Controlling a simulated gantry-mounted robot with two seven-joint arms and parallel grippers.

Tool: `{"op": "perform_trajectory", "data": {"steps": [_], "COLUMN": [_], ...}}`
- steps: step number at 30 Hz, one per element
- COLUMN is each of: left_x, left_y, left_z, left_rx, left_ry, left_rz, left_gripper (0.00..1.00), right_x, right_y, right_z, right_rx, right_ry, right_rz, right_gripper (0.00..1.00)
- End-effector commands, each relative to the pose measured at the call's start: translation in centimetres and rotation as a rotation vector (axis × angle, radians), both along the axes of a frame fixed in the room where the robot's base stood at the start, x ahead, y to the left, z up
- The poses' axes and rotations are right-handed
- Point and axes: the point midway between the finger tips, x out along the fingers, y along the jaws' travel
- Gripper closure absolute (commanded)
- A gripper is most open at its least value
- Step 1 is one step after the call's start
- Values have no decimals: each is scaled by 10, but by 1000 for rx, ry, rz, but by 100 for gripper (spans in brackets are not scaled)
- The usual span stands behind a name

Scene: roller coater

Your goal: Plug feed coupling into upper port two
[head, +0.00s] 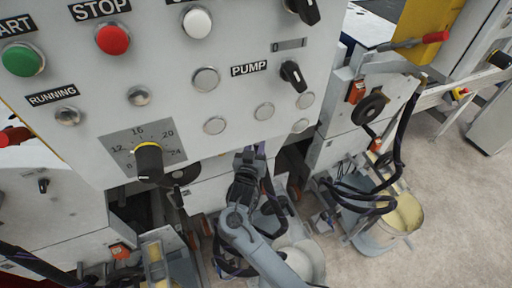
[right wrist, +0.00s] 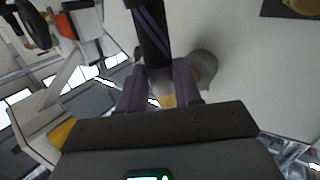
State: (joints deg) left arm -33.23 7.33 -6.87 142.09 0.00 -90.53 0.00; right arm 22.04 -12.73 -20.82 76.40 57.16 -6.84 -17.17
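My right gripper (head: 245,160) is at the lower edge of the control panel (head: 105,195) in the head view, its arm rising from the bottom middle. In the right wrist view, its two purple-grey fingers (right wrist: 159,88) stand on either side of a pale, blurred piece, which I take to be the feed coupling (right wrist: 160,76). A black hose with purple stripes (right wrist: 152,35) runs up from it. A grey round part (right wrist: 205,66) shows just behind the right finger. The coupling is hidden in the head view. I cannot make out which opening is upper port two. My left gripper is not in view.
The panel carries a green button (head: 22,60), a red button (head: 113,38), a dial knob (head: 149,160) and several grey round fittings. A bucket (head: 405,215) and black cables (head: 360,195) are on the right. Open floor (head: 460,220) lies at far right.

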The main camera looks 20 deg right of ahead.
Motion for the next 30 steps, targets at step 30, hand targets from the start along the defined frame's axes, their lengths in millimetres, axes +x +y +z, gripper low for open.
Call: {"op": "perform_trajectory", "data": {"steps": [30], "left_x": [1], "left_y": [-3], "left_z": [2], "left_rx": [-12], "left_ry": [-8], "left_rz": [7], "left_gripper": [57], "right_x": [-27], "right_y": [-1], "right_z": [-8], "right_rx": [-4], "right_ry": [-3], "right_rz": [2], "right_gripper": [37]}}
